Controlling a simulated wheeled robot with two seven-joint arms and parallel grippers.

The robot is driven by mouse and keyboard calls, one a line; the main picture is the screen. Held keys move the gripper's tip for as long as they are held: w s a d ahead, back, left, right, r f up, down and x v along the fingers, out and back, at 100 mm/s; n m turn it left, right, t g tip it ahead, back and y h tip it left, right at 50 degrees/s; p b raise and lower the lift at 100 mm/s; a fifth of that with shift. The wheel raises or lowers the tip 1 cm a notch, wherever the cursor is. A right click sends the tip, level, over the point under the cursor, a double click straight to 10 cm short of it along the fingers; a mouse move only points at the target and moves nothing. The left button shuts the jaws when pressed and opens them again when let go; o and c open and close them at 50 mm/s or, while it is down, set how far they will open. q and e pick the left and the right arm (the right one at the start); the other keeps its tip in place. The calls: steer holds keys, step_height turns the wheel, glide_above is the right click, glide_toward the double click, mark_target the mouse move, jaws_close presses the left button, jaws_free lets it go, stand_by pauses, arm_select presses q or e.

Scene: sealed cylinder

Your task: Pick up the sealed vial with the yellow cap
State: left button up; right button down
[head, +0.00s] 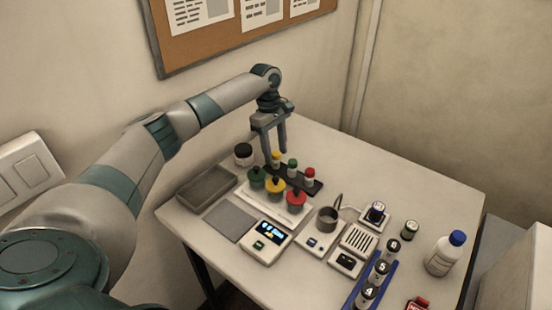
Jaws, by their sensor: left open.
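The vial with the yellow cap (276,160) stands upright in a dark rack (305,186) toward the back of the table. A green-capped vial (292,167) and a red-capped vial (309,175) stand in the same rack to its right. My left gripper (274,152) points down with its two fingers apart, right at the yellow-capped vial. The fingers appear to be on either side of its top; whether they touch it cannot be told. My right gripper is not in view.
Larger green (257,177), yellow (275,187) and red (296,198) topped items stand close in front of the rack. A dark-lidded jar (243,154) is to the left. A scale (265,242), a metal cup (327,218) and a blue-capped bottle (444,254) are nearer. The back right tabletop is clear.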

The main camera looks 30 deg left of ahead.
mark_target(276, 154)
arm_select(q)
steer(key=shift+d+f, duration=0.15)
steer(key=shift+f, duration=1.25)
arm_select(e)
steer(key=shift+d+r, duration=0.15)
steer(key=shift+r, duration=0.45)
arm_select(q)
steer(key=c, duration=1.1)
